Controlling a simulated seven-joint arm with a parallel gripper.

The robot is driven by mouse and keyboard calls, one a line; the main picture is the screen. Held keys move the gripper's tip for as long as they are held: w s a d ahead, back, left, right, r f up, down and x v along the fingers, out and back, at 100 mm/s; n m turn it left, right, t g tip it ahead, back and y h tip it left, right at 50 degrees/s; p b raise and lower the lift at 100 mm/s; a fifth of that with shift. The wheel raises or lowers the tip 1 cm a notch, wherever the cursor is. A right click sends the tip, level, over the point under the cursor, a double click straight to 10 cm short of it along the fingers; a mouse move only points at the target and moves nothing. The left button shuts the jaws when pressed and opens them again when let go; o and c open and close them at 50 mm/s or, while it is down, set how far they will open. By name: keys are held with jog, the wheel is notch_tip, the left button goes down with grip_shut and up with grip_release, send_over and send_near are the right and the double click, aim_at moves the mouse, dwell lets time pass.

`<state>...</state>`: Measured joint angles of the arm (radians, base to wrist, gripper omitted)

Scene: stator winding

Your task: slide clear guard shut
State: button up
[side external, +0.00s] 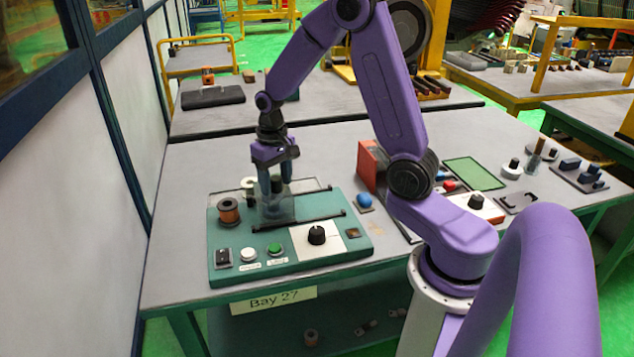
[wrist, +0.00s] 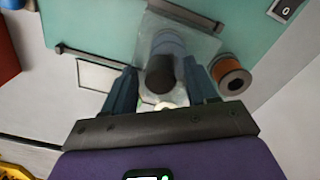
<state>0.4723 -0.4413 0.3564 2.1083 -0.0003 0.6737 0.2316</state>
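The clear guard (side external: 280,209) is a see-through panel between two dark rails on a green control box (side external: 225,262). It also shows in the wrist view (wrist: 200,46), with a dark upright knob (wrist: 160,74) on it. My gripper (side external: 276,182) points down over the guard. In the wrist view my gripper (wrist: 160,70) has one finger on each side of the knob, with a visible gap on both sides, so it looks open. The knob is partly hidden by my fingers in the side view.
A copper spool (side external: 228,212) stands on the box close to the guard; it also shows in the wrist view (wrist: 231,77). A black dial (side external: 316,235), a green button (side external: 275,249) and a switch (side external: 222,257) sit along the front. A blue ball (side external: 364,200) lies right of the box.

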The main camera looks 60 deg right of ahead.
jog(key=shift+r, duration=2.95)
jog(key=s+a+r+n, duration=0.2)
jog(key=s+a+n, duration=0.6)
jog(key=s+a, duration=0.35)
jog(key=s+n, duration=0.7)
jog(key=s, duration=0.8)
jog(key=shift+s+a+n, duration=0.3)
jog(key=shift+s+a, duration=0.05)
jog(key=shift+a, duration=0.1)
